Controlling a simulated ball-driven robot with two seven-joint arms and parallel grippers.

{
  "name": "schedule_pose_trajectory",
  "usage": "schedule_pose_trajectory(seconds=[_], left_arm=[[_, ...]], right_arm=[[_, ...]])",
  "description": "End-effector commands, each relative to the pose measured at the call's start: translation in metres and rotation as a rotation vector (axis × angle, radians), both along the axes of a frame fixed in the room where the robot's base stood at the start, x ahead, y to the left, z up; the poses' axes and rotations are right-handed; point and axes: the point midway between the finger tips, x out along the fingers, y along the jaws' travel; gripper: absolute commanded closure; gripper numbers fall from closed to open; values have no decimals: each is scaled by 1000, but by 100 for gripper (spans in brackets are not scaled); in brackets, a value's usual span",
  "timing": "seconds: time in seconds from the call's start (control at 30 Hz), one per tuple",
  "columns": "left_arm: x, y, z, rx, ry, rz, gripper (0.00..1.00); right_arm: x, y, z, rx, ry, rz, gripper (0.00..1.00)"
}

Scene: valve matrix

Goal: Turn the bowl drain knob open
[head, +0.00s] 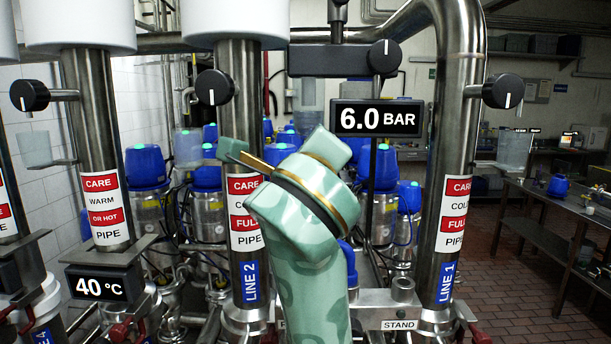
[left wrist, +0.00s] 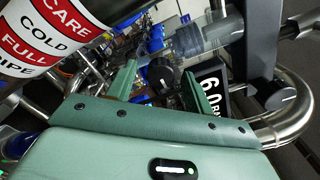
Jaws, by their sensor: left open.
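My left gripper (head: 283,163) is in the middle of the head view, in front of the pipes. Its pale green hand hides what lies behind it. In the left wrist view its two fingers (left wrist: 158,84) are apart. A round black knob (left wrist: 162,73) shows between them, beyond the fingertips; contact cannot be told. That knob seems hidden by my arm in the head view. Other black knobs with a white line are at the upper middle (head: 384,57), on the line 2 pipe (head: 215,87), on the right (head: 502,91) and far left (head: 29,95). No bowl drain label is readable. My right gripper is not in view.
A 6.0 BAR display (head: 375,118) hangs right of my gripper. Steel pipes stand at left (head: 95,130) and right (head: 455,130), with a 40 °C display (head: 97,285) at lower left. A STAND bracket (head: 399,325) is low in the middle. A metal table (head: 560,210) is at right.

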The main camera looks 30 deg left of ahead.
Motion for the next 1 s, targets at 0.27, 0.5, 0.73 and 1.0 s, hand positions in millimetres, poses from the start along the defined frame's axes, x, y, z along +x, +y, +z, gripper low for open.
schedule_pose_trajectory(seconds=[0.27,0.5,0.73,1.0], left_arm=[[-67,-42,0,1,-6,-4,48],[-101,-62,-2,0,-1,-1,48],[-114,-71,0,1,-1,-2,48],[-117,-72,0,0,-2,-1,48]], right_arm=[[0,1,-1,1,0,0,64],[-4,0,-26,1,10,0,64],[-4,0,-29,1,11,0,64],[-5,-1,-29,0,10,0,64]])
